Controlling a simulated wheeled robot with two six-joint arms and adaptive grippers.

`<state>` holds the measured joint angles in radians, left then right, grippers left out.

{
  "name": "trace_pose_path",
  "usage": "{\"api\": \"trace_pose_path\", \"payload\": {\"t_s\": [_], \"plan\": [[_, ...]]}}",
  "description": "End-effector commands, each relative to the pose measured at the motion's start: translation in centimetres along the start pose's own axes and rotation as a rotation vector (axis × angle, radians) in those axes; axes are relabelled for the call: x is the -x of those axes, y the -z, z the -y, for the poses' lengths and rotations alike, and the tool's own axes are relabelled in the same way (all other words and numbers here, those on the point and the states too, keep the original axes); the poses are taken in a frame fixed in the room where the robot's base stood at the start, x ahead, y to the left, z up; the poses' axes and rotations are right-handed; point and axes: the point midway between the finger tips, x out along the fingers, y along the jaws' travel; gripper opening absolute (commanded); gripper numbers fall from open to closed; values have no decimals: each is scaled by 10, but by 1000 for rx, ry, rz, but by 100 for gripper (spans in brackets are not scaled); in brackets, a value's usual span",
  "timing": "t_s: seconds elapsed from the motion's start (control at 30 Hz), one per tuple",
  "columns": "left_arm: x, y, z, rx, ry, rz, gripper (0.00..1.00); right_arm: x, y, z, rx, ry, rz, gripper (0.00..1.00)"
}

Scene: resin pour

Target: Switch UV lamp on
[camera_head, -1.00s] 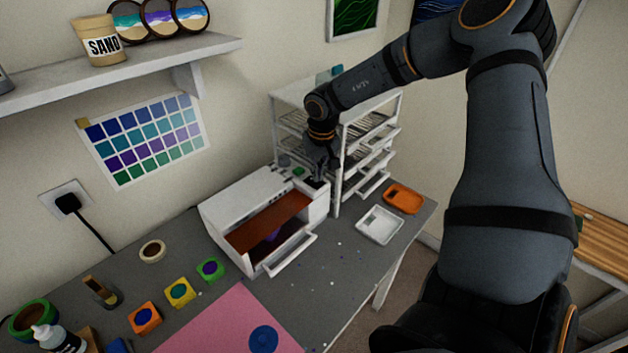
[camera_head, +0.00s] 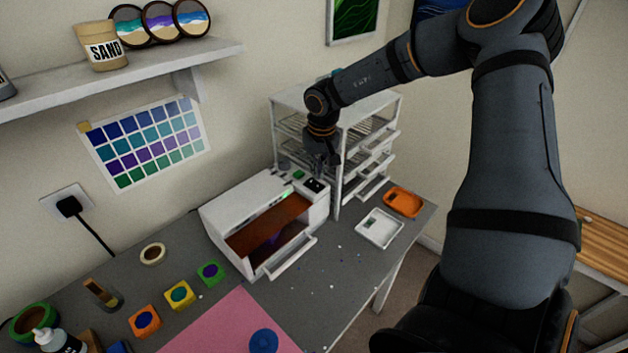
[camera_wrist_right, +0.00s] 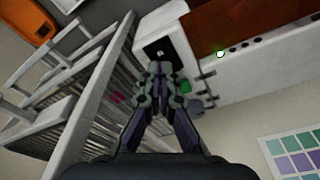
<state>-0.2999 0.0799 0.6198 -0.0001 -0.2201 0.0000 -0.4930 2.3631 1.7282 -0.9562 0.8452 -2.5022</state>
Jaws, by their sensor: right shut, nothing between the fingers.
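The UV lamp (camera_head: 238,200) is a white box with an amber front window (camera_head: 265,226) and a white drawer pulled out below. Purple light shows inside it. A black switch panel (camera_head: 314,186) is on its right top; in the right wrist view the panel (camera_wrist_right: 160,52) carries a small pale switch. A green indicator on the lamp (camera_wrist_right: 220,54) glows. A green button (camera_head: 299,174) sits beside the panel. My right gripper (camera_head: 321,170) is shut and empty, just above and behind the panel, apparently clear of it. My left gripper is not in view.
A white drawer rack (camera_head: 336,150) stands close behind and right of the lamp. A white tray (camera_head: 379,228) and an orange tray (camera_head: 403,201) lie to the right.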

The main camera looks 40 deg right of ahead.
Motion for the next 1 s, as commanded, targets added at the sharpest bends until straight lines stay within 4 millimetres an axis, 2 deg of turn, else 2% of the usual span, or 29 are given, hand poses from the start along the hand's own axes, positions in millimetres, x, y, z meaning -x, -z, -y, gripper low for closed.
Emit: {"api": "trace_pose_path", "payload": {"t_s": [0.03, 0.4, 1.0], "plan": [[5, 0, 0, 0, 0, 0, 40, 8, 1, 0, 0, 0, 0, 0], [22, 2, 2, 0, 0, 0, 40, 41, 6, 0, 1, -1, 0, 0], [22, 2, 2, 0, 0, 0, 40, 42, 6, 0, 1, -1, 1, 0]]}}
